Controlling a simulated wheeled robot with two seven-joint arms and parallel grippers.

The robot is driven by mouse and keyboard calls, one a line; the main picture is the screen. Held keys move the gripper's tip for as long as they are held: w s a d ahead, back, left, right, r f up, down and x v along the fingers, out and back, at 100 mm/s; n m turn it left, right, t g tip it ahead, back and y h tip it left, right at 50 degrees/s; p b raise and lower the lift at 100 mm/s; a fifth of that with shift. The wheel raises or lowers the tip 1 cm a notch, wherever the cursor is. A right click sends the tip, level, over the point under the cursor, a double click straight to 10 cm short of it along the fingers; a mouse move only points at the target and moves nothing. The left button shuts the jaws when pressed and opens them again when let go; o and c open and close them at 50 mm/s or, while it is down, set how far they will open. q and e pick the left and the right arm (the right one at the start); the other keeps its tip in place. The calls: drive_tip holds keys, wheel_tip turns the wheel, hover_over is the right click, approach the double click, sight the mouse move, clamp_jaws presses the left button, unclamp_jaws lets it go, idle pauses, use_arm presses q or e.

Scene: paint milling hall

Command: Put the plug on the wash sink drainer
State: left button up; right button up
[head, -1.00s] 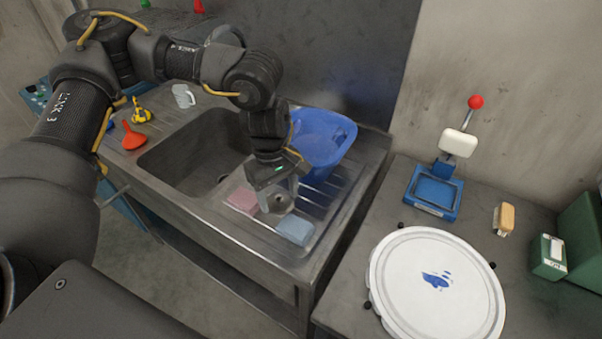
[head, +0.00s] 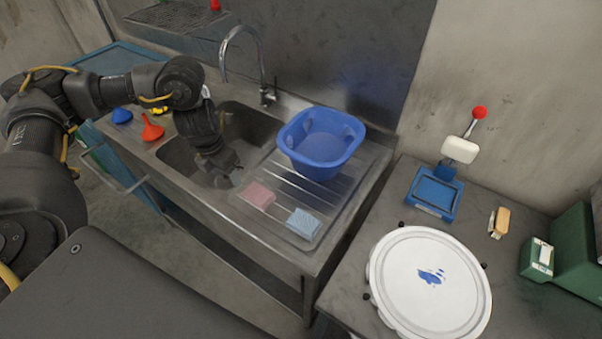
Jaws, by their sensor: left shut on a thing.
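My left gripper (head: 222,178) reaches down into the wash sink basin (head: 262,132), pointing at its floor. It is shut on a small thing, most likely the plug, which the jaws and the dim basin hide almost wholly. The ribbed metal drainer (head: 272,222) lies right of the basin, apart from the gripper. A pink sponge (head: 261,195) and a light blue sponge (head: 303,223) lie near its front, with no plug visible on it. My right gripper is not in view.
A blue tub (head: 320,145) stands on the drainer's back part. A curved tap (head: 262,75) rises behind the basin. An orange funnel (head: 152,131) stands left of it. A white round lid (head: 425,285) and a blue-based lever device (head: 435,195) occupy the right bench.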

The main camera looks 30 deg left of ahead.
use_arm(q)
drive_tip(key=w+f, duration=0.1)
drive_tip(key=w, duration=0.2)
drive_tip(key=w+d+f, duration=0.1)
drive_tip(key=w, duration=0.2)
drive_tip(key=w+d+f+p, duration=0.1)
drive_tip(key=w+f, duration=0.1)
drive_tip(key=w, duration=0.1)
drive_tip(key=shift+d+f, duration=0.1)
drive_tip(key=shift+d, duration=0.15)
hover_over(269, 180)
drive_tip(key=s, duration=0.2)
wheel_tip(269, 180, down, 4)
drive_tip(key=shift+w+a+f+b, duration=0.15)
drive_tip(key=shift+f+b, duration=0.1)
drive_tip(key=shift+b, duration=0.2)
drive_tip(key=shift+w+f, duration=0.4)
drive_tip(key=shift+w, duration=0.05)
drive_tip(key=shift+f, duration=0.15)
drive_tip(key=shift+w+f, duration=0.15)
drive_tip(key=shift+f, duration=1.45)
